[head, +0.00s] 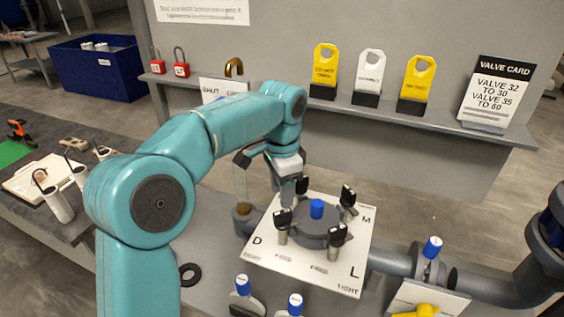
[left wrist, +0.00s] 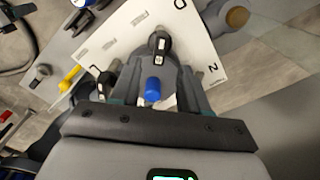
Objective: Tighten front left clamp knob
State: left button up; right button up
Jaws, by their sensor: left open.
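The filter press has a round grey lid (head: 317,231) on a white lettered plate (head: 262,251). A blue cap (head: 317,208) stands at its middle; it also shows in the left wrist view (left wrist: 153,88). Black clamp knobs stand around the lid. The front left clamp knob (head: 283,217) is near the letter D; in the left wrist view it (left wrist: 160,42) lies just ahead of my fingers. My left gripper (head: 289,188) is open and points down behind this knob, apart from it as far as I can tell. It partly hides the back left knob. My right gripper is not in view.
A front right knob (head: 337,235) and a back right knob (head: 348,195) stand close by. A brown-topped cylinder (head: 242,211) stands left of the plate. A pipe with a blue-topped valve (head: 432,247) runs to the right. A grey shelf (head: 440,124) with tags is behind.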

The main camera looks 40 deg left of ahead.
aim_at(282, 212)
pick_arm(q)
notch_tip(282, 212, up, 9)
jog(key=p, duration=0.1)
jog(key=shift+f, duration=0.1)
dwell(0.6)
